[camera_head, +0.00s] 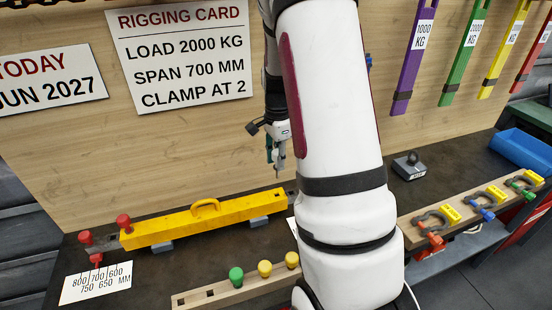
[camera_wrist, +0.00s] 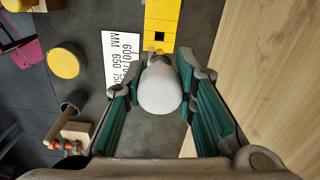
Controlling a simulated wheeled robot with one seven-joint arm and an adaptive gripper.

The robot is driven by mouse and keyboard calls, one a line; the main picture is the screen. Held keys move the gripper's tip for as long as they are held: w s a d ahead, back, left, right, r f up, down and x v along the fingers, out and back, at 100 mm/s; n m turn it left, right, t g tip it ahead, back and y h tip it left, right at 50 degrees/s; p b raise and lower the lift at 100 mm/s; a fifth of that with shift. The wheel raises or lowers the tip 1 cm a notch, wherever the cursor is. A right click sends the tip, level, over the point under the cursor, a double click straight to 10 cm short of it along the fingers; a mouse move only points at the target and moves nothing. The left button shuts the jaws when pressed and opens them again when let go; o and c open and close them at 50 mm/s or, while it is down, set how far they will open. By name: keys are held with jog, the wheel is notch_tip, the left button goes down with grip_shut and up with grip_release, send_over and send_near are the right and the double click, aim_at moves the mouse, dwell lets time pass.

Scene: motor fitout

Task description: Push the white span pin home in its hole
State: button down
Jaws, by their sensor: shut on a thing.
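My gripper (camera_head: 276,168) is above the right end of the yellow spreader beam (camera_head: 220,217) in the head view. In the wrist view my gripper (camera_wrist: 166,62) is shut on the white span pin (camera_wrist: 160,94), whose rounded white head faces the camera. The pin's lower end is hidden by its head. Beyond it, the beam (camera_wrist: 160,15) shows a dark square hole (camera_wrist: 159,36). The pin appears held apart from that hole; its height above the beam is unclear.
A wooden block with green and yellow knobs (camera_head: 236,276) lies in front of the beam. Span scale cards (camera_head: 95,283) lie on the bench. A shackle rack (camera_head: 470,215) and blue bin (camera_head: 522,150) are at right. The wooden back board (camera_head: 200,130) rises close behind my gripper.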

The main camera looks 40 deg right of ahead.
aim_at(277, 178)
jog(key=shift+f, duration=0.1)
jog(key=shift+f+b, duration=1)
jog(key=shift+f, duration=1.8)
jog(key=shift+f+b, duration=1.2)
jog(key=shift+f, duration=1.5)
jog(key=c, duration=1.2)
grip_release()
jog(key=shift+r, duration=0.1)
notch_tip(277, 178, up, 12)
